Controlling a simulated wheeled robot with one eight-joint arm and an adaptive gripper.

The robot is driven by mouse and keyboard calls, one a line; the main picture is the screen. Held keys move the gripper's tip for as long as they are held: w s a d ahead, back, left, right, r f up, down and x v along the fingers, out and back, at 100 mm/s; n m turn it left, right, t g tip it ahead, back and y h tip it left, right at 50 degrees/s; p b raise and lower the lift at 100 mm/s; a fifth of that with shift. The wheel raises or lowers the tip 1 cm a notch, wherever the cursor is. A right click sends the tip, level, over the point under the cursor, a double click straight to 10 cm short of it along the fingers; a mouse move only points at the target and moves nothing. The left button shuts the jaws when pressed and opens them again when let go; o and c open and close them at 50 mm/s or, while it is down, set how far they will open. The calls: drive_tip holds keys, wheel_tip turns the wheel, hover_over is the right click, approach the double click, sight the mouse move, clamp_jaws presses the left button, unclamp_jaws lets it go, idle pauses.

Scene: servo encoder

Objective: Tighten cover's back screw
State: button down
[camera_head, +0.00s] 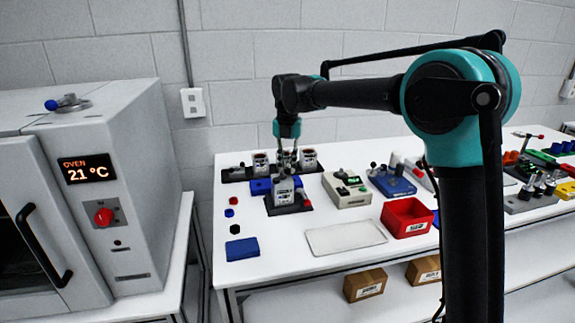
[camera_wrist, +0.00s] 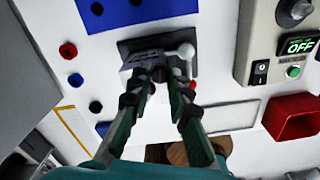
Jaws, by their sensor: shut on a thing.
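A pale, labelled unit (camera_head: 284,193) stands upright in a black fixture (camera_head: 297,209) at the front left of the table. My gripper (camera_head: 287,172) points down at the top of this unit. In the wrist view, my gripper's fingertips (camera_wrist: 160,76) come together over the fixture (camera_wrist: 150,46) and the grey top of the unit. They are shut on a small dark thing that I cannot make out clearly. The fingers hide most of the unit there, and I cannot pick out the cover's back screw in either view.
Similar units (camera_head: 260,164) stand in a black rack behind. A blue block with holes (camera_head: 260,187) lies between. A grey box with a display (camera_head: 346,188), a red bin (camera_head: 405,218) and a white tray (camera_head: 346,237) are to the right. A blue pad (camera_head: 242,249) lies front left.

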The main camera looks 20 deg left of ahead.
sight(288, 169)
drive_tip(key=shift+m, duration=0.3)
drive_tip(key=m, duration=0.9)
drive_tip(key=shift+m, duration=2.1)
drive_tip(key=c, duration=1.4)
unclamp_jaws()
wheel_tip(288, 169, up, 12)
